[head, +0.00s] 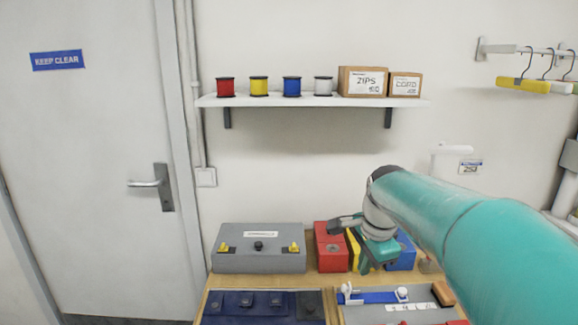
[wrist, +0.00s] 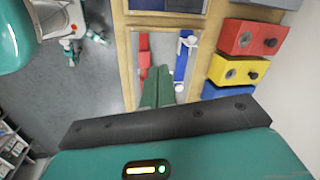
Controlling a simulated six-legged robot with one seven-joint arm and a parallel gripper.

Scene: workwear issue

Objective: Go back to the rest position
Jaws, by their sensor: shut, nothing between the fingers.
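My gripper (head: 364,268) hangs from the teal arm that comes in from the right. It is above the workbench, in front of the yellow and blue boxes. In the wrist view the two green fingers of my gripper (wrist: 157,72) lie side by side, shut with nothing between them. They are seen over the light grey tray (wrist: 158,46), and I cannot tell how high above it they are. No rest position is marked in either view.
Red (head: 331,247), yellow (head: 353,250) and blue (head: 404,252) boxes stand behind the gripper. A grey case (head: 259,248) stands left, with a navy tray (head: 262,308) in front. A shelf (head: 312,101) with spools and cartons is above. Grey floor (wrist: 90,85) shows left in the wrist view.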

